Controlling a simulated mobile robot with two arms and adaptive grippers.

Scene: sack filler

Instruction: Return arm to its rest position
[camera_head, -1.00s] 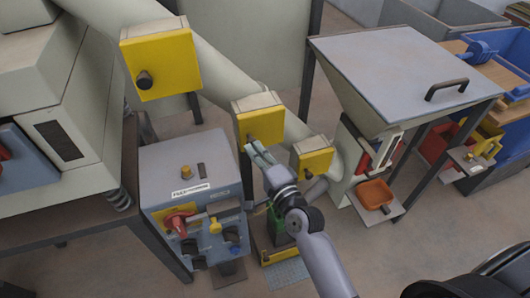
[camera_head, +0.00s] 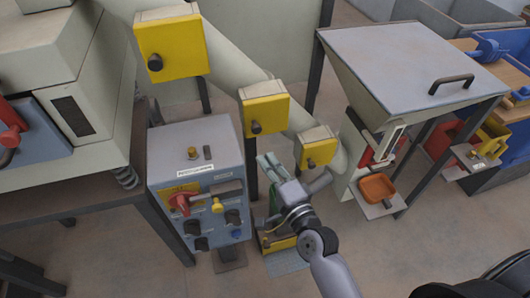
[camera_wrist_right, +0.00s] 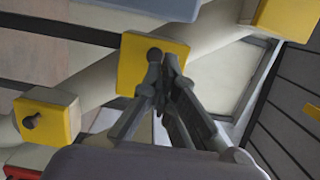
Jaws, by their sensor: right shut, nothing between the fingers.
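My right gripper (camera_head: 267,160) is in the middle of the head view, with its arm coming up from the bottom. It is shut and empty, just below the middle yellow box (camera_head: 266,108) on the slanted pale pipe. In the right wrist view my right gripper (camera_wrist_right: 163,60) has its fingertips together, overlapping a yellow box with a dark knob (camera_wrist_right: 155,54); I cannot tell if they touch. My left gripper is in neither view.
A grey control box (camera_head: 196,165) with a red lever and knobs stands left of the gripper. More yellow boxes (camera_head: 172,48) sit along the pipe. The floor in front is fairly clear.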

